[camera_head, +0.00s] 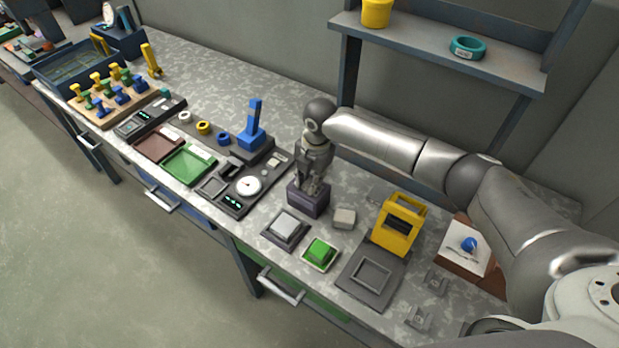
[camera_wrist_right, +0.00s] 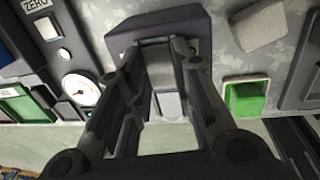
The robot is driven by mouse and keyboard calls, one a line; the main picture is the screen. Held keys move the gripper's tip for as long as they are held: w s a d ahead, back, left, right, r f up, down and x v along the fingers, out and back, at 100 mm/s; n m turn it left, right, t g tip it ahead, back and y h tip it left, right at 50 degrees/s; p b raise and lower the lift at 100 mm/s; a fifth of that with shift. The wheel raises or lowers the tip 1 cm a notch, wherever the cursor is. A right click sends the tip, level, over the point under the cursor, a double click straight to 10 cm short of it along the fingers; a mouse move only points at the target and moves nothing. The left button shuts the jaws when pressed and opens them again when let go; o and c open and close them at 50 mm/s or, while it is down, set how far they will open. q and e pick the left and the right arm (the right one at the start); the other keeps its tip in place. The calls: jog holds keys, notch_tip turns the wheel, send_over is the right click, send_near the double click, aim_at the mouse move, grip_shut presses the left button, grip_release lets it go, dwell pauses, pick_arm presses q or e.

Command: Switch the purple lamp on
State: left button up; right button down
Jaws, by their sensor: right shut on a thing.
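A dark purple box (camera_head: 308,200), the only purple thing I see and apparently the lamp, stands on the workbench among the devices. It also shows at the top of the right wrist view (camera_wrist_right: 190,28). My right gripper (camera_head: 312,184) points down at its top, with its fingertips (camera_wrist_right: 168,48) at the box. The gripper is shut on a part of the box, which the fingers mostly hide. I cannot tell the switch's position, and no glow shows. My left gripper is not in view.
A grey pad (camera_head: 286,226) and a green button (camera_head: 320,251) sit in front of the box, and a small pale block (camera_head: 344,218) lies to its right. A yellow frame (camera_head: 396,226) stands further right. A dial panel (camera_head: 248,186) and a blue lever (camera_head: 252,125) are left.

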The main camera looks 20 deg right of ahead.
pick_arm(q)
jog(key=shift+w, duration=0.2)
pick_arm(e)
jog(key=shift+w, duration=0.1)
jog(key=shift+a+g+h, duration=0.15)
jog(key=shift+g+h, duration=0.15)
jog(key=shift+g, duration=0.1)
jog(key=shift+w+f+g+h+b, duration=0.1)
jog(key=shift+w+g+h+b, duration=0.1)
jog(key=shift+g+h+b, duration=0.15)
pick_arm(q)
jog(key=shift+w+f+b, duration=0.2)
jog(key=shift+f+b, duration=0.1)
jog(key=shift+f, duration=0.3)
pick_arm(e)
jog(key=shift+a+g+h, duration=0.1)
jog(key=shift+g+h, duration=0.15)
jog(key=shift+g, duration=0.2)
jog(key=c, duration=1.2)
grip_release()
jog(key=shift+c, duration=0.2)
